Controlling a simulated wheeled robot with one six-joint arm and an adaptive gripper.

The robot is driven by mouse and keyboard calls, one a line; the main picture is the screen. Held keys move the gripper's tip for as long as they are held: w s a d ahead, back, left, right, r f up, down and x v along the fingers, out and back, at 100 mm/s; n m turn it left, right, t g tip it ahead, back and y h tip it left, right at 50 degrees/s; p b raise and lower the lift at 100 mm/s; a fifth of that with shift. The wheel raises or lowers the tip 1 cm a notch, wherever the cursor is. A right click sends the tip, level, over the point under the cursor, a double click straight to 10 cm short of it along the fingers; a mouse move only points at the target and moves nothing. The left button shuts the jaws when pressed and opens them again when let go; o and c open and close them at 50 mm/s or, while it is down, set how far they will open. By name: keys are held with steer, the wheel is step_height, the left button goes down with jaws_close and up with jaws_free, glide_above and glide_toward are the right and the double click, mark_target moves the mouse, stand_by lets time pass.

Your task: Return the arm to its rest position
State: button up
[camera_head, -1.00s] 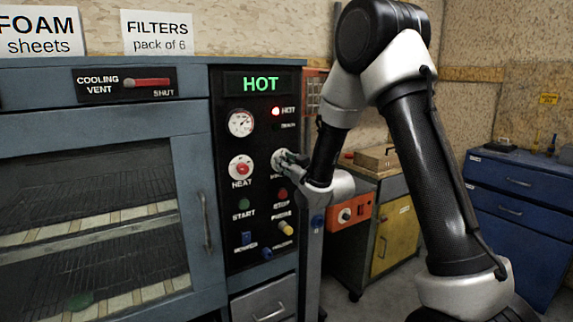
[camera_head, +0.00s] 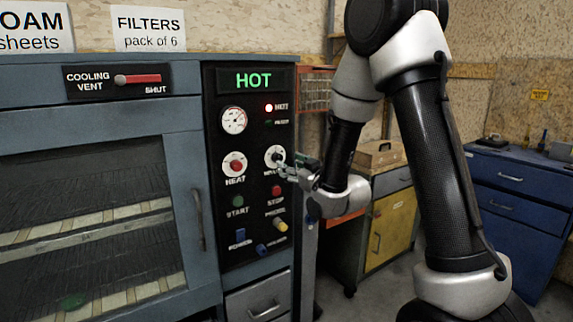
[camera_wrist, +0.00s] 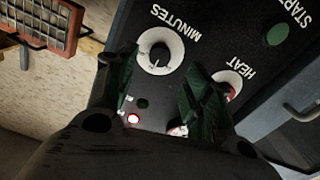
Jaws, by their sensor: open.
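My arm reaches in from the right in the head view. My gripper (camera_head: 292,166) is in front of the dark control panel of the oven-like cabinet, near the minutes knob (camera_head: 275,155). In the wrist view my gripper (camera_wrist: 158,88) is open, its two green-padded fingers spread with nothing between them. The minutes knob, a white dial, also shows in the wrist view (camera_wrist: 160,50) beyond the fingertips and apart from them. The red heat knob (camera_head: 236,166) sits left of it; one finger partly covers it in the wrist view.
The panel (camera_head: 213,120) carries a lit green HOT display (camera_head: 253,79), a gauge (camera_head: 234,121), buttons and switches. The cabinet door (camera_head: 196,215) is closed. A yellow-doored cabinet (camera_head: 389,232) and blue drawers (camera_head: 515,185) stand to the right, with open floor between.

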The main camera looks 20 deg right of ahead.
steer(key=shift+s, duration=0.15)
steer(key=s+d+f+m+g+h, duration=0.1)
steer(key=s+f+g, duration=0.15)
steer(key=f, duration=0.35)
steer(key=s+d+f+g+h, duration=0.1)
steer(key=d+f+g+h, duration=0.1)
steer(key=f+g, duration=0.35)
steer(key=s+d+f+m+g+h, duration=0.1)
steer(key=s+d+f+m+g, duration=0.15)
steer(key=s, duration=0.55)
steer(key=s+d+r+m+g, duration=0.1)
steer(key=s+d+r, duration=0.2)
steer(key=s+r, duration=0.6)
steer(key=s+d+r+m+g+h, duration=0.1)
steer(key=s+d+r, duration=0.3)
steer(key=s, duration=1.2)
step_height(320, 180, up, 5)
steer(key=shift+s+f+m+h, duration=0.15)
steer(key=shift+s+m+h, duration=0.15)
steer(key=shift+m, duration=0.05)
steer(key=shift+g, duration=0.25)
